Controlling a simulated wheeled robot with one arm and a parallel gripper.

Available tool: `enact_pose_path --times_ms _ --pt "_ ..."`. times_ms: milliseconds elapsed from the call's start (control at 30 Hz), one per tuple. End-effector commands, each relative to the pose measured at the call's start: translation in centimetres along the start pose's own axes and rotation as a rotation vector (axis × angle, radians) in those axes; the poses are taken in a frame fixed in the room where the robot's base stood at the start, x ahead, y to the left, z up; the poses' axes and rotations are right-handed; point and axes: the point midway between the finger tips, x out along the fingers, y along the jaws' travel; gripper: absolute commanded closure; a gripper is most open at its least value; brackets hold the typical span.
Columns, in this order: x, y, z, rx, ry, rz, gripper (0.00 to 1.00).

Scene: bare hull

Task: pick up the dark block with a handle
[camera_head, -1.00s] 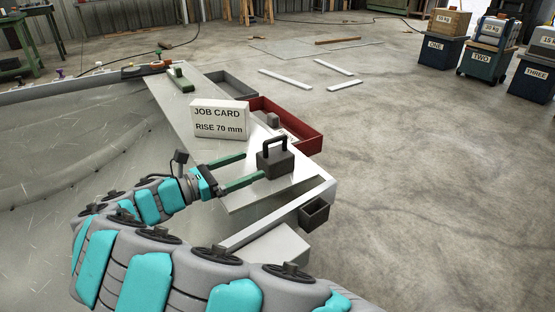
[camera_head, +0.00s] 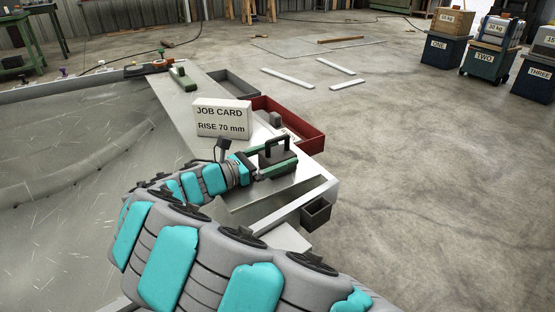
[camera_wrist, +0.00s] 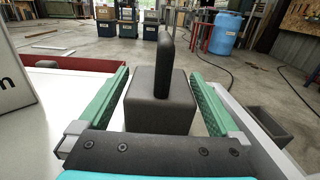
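The dark block with a handle (camera_head: 275,156) stands upright on the pale ledge. Its black handle (camera_head: 275,143) shows above the block, and in the wrist view it rises as an upright bar (camera_wrist: 166,55). My gripper (camera_head: 274,168) is around the block, one green finger on each side. In the wrist view the block (camera_wrist: 158,102) sits between the two green fingers of my gripper (camera_wrist: 163,100), with a visible gap on each side. The fingers are open. The block's lower part is partly hidden by the near finger in the head view.
A white job card box reading "RISE 70 mm" (camera_head: 222,118) stands left of the block. A red tray (camera_head: 300,130) lies behind it. A small dark bin (camera_head: 316,213) hangs at the ledge's right edge. A green-handled tool (camera_head: 182,80) lies farther back.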

Motion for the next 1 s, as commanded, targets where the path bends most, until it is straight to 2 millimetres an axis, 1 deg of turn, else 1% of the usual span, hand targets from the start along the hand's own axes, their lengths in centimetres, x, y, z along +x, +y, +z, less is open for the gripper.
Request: enact_pose_path --times_ms 33,67,833,867,1000 --pt "-0.01 0.00 0.00 0.000 0.000 0.000 0.08" --pt "-0.01 0.00 -0.01 0.000 0.000 0.000 0.11" --pt "-0.02 0.00 -0.01 -0.001 0.000 0.000 0.98" --pt "-0.02 0.00 -0.01 -0.001 0.000 0.000 1.00" --pt "-0.02 0.00 -0.01 -0.001 0.000 0.000 1.00"
